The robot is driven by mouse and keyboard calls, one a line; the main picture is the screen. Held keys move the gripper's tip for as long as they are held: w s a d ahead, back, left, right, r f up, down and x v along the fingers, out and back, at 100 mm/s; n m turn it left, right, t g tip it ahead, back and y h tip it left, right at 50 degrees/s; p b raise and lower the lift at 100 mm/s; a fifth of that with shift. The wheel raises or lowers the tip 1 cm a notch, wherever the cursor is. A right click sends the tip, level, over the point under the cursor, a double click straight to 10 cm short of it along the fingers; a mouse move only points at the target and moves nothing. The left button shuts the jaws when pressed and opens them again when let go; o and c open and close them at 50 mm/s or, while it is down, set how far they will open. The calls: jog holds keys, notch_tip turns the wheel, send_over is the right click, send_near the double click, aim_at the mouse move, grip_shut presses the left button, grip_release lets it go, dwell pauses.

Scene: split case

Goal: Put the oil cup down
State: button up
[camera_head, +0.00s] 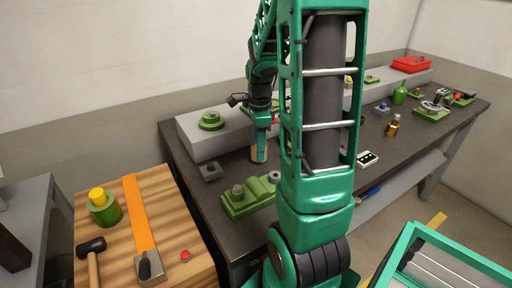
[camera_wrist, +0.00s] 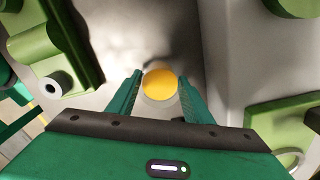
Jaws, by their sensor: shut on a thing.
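The oil cup shows in the wrist view as a round yellow top with a paler rim (camera_wrist: 160,84), between the two green fingers. My gripper (camera_wrist: 160,95) is shut on it. I cannot tell whether the cup's base touches the bench.
A green casting (camera_head: 249,196) lies on the bench (camera_head: 206,187) in front of my gripper. Bare bench lies between.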

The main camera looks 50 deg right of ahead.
dwell(0.3)
jog(key=o, duration=1.2)
jog(key=shift+f, duration=0.15)
notch_tip(320, 180, up, 12)
jog(key=s+a+f+n, duration=0.1)
jog(key=s+a+n, duration=0.3)
jog(key=s+n, duration=0.2)
jog(key=s+a+f+n, duration=0.2)
jog(key=s+a+n, duration=0.1)
jog(key=s+n, duration=0.2)
jog(key=s+a+f+n, duration=0.1)
jog(key=s+a+n, duration=0.3)
jog(key=s+n, duration=0.2)
jog(key=shift+s+a+f+n, duration=0.3)
jog(key=shift+s+f+n, duration=0.05)
jog(key=shift+n, duration=0.65)
